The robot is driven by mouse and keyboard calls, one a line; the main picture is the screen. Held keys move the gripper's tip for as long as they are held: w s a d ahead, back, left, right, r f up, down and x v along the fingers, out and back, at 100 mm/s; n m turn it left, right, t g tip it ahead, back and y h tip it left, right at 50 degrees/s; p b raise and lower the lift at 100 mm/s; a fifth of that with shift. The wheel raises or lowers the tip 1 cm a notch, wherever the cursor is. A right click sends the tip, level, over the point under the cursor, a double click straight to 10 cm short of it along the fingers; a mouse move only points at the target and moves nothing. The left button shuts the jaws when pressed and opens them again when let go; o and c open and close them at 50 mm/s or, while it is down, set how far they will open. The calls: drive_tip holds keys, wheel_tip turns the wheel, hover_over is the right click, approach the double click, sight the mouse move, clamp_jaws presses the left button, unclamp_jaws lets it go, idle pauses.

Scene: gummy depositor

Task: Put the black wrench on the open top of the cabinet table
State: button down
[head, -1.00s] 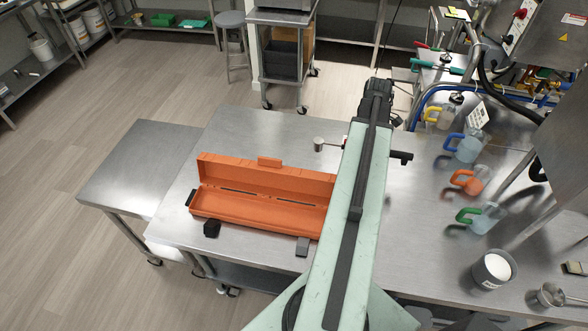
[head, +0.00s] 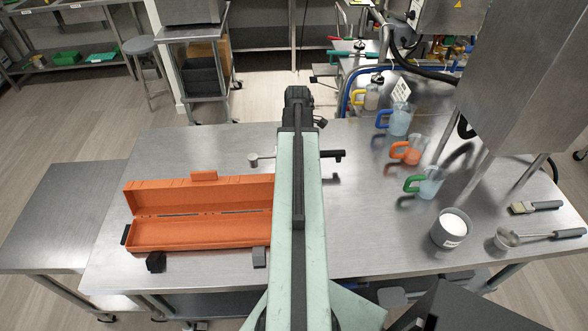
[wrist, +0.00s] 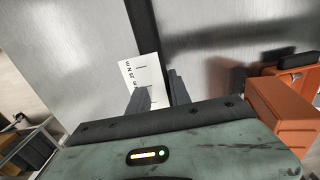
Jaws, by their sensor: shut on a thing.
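In the head view, a black bar-like piece, which looks like the wrench (head: 336,154), sticks out to the right from behind my arm, above the steel table (head: 220,150), with a dark shadow below it. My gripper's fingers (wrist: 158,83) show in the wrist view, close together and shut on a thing. I cannot tell which surface is the cabinet table's open top.
An open orange toolbox (head: 190,238) lies on the table, left of my arm; it also shows in the wrist view (wrist: 278,112). Coloured-handle pitchers (head: 430,185) and a grey pot (head: 450,232) stand right. A lower steel table (head: 55,210) adjoins left.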

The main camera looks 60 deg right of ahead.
wheel_tip(320, 180, down, 4)
drive_tip(key=b, duration=0.3)
drive_tip(key=shift+b, duration=0.3)
drive_tip(key=shift+r, duration=0.3)
drive_tip(key=shift+f, duration=0.2)
drive_tip(key=c, duration=1.2)
unclamp_jaws()
drive_tip(key=shift+r, duration=0.1)
wheel_tip(320, 180, up, 12)
drive_tip(key=p, duration=1.2)
drive_tip(key=shift+r+p, duration=0.25)
drive_tip(key=shift+p, duration=0.15)
drive_tip(key=shift+f, duration=0.15)
